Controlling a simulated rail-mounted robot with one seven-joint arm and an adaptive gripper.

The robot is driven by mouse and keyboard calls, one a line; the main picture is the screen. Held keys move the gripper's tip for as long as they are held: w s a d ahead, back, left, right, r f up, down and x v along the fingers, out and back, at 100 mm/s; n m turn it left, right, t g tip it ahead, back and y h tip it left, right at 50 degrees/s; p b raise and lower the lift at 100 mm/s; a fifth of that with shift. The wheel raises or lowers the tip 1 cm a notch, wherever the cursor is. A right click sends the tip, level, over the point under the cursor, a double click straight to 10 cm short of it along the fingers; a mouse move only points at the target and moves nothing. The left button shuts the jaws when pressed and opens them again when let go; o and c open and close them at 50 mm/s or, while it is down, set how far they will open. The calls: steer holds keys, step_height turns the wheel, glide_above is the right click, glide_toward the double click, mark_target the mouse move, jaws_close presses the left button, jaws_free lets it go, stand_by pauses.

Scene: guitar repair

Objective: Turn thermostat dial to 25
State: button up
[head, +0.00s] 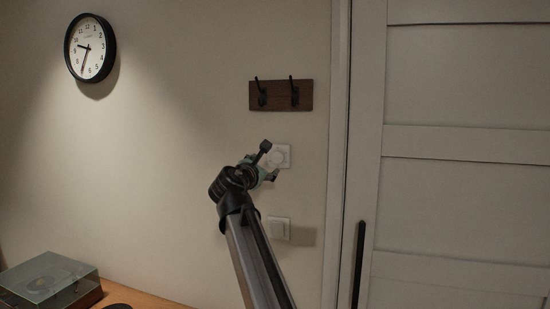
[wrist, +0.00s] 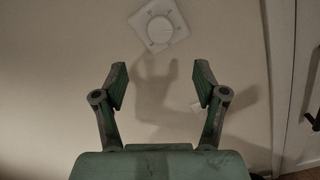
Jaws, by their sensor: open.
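The thermostat is a white square plate with a round white dial (wrist: 159,29) at its middle, on the wall at the top of the wrist view. It also shows in the head view as a small plate (head: 284,156), partly covered by my gripper. The numbers on the dial are too small to read. My gripper (wrist: 161,85) is open and empty, its two fingers wide apart and pointing toward the wall. In the wrist view the dial lies above and between the fingertips, with no finger touching it. In the head view my gripper (head: 270,161) is in front of the thermostat.
A white switch (head: 279,228) is on the wall below the thermostat. A wooden rack with two dark hooks (head: 281,95) hangs above it. A white door with a dark handle (head: 358,265) is at right. A clear-lidded box (head: 50,280) stands on the wooden surface at lower left.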

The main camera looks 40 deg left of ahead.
mark_target(277, 159)
steer(key=p+x, duration=0.2)
steer(key=x, duration=0.7)
steer(key=shift+w+a+r, duration=0.15)
steer(key=shift+w, duration=0.15)
steer(key=shift+p+x, duration=0.4)
steer(key=shift+x, duration=0.4)
steer(key=c, duration=1.1)
